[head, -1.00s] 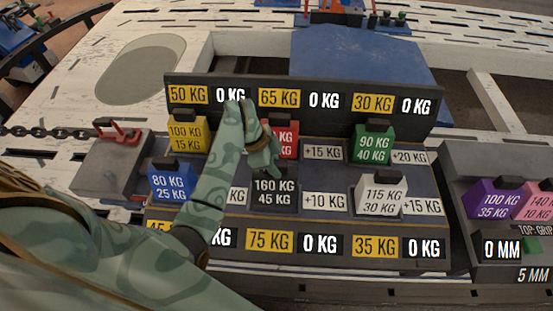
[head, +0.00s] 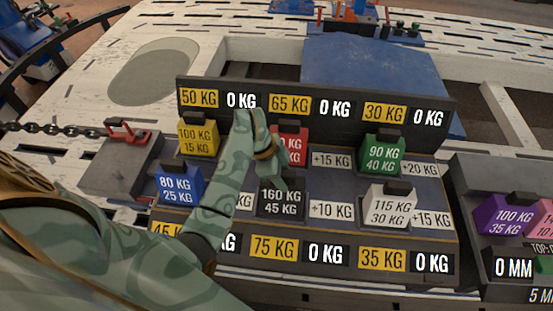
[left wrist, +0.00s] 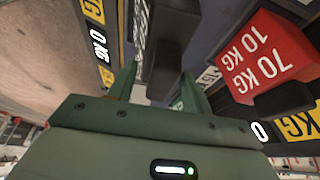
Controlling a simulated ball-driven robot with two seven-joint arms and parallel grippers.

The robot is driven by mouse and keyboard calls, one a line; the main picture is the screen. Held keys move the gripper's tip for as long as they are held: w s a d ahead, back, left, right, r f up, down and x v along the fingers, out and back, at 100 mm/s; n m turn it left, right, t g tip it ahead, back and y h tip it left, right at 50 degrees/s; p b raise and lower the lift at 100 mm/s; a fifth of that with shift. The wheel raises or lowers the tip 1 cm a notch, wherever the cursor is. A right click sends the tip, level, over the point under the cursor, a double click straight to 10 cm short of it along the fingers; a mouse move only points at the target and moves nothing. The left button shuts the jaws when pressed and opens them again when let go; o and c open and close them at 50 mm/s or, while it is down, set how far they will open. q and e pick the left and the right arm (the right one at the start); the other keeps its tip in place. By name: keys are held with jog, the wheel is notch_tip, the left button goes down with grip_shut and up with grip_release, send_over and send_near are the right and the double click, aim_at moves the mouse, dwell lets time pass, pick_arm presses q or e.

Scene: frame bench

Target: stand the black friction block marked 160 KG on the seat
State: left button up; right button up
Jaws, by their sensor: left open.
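The black friction block (head: 281,203), marked 160 KG and 45 KG, stands in the front row of the sloped rack (head: 340,238). My left gripper (head: 279,180) is just above and behind it, pointing down; the hand partly covers the red block. In the left wrist view, my open left gripper (left wrist: 157,88) has one finger on each side of a dark handle-like shape, most likely the top of the black block (left wrist: 168,65). I cannot tell whether the fingers touch it. I cannot tell which part is the seat. My right gripper is not in view.
Blue (head: 179,188), yellow (head: 198,139), red (head: 294,147), green (head: 382,154) and white (head: 387,208) blocks stand around it on the rack. A grey fixture with a red clamp (head: 125,130) lies left. Purple (head: 508,216) and pink blocks stand right.

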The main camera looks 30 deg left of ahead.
pick_arm(q)
jog(key=p+v, duration=0.7)
jog(key=v, duration=0.9)
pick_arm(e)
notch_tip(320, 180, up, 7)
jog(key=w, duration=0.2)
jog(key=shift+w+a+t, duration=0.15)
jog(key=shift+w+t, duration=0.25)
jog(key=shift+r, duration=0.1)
